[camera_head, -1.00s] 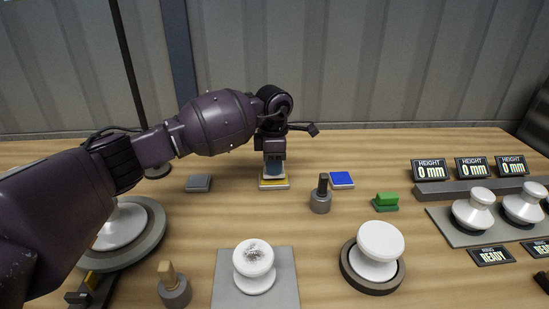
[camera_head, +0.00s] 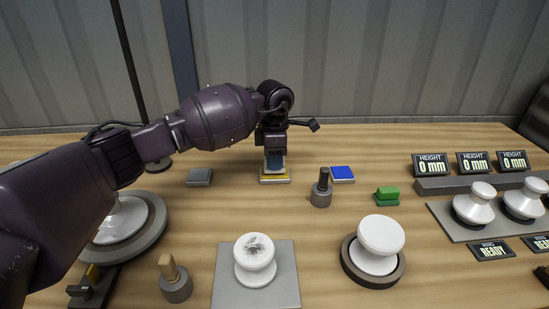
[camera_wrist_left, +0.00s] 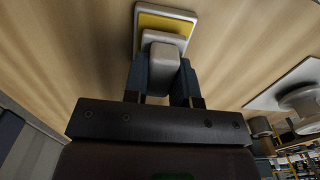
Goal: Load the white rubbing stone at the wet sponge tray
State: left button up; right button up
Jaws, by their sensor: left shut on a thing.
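The wet sponge tray (camera_head: 275,181) is a small pale tray with a yellow sponge, at the middle back of the table; it also shows at the top of the left wrist view (camera_wrist_left: 168,22). My left gripper (camera_head: 274,164) is directly over it, pointing down. In the left wrist view the fingers (camera_wrist_left: 163,78) are shut on the white rubbing stone (camera_wrist_left: 163,62), a pale rounded block. The stone overlaps the sponge's near part in that view; whether it touches is unclear. In the head view the fingers mostly hide the stone. My right gripper is out of view.
A grey block (camera_head: 199,177), blue pad (camera_head: 342,174), green block (camera_head: 386,196) and dark-handled grey pot (camera_head: 321,192) stand around the tray. White insulators (camera_head: 255,258) stand nearer, another on a round base (camera_head: 380,240). Height displays (camera_head: 432,164) are at right.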

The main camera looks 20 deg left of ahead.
pick_arm(q)
jog(key=shift+f, duration=0.35)
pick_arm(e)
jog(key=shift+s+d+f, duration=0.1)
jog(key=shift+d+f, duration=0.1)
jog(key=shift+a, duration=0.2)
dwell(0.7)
pick_arm(q)
jog(key=shift+f, duration=0.1)
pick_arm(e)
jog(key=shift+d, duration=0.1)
pick_arm(q)
jog(key=shift+r, duration=0.5)
jog(key=shift+r+p, duration=1)
jog(key=shift+r, duration=2.05)
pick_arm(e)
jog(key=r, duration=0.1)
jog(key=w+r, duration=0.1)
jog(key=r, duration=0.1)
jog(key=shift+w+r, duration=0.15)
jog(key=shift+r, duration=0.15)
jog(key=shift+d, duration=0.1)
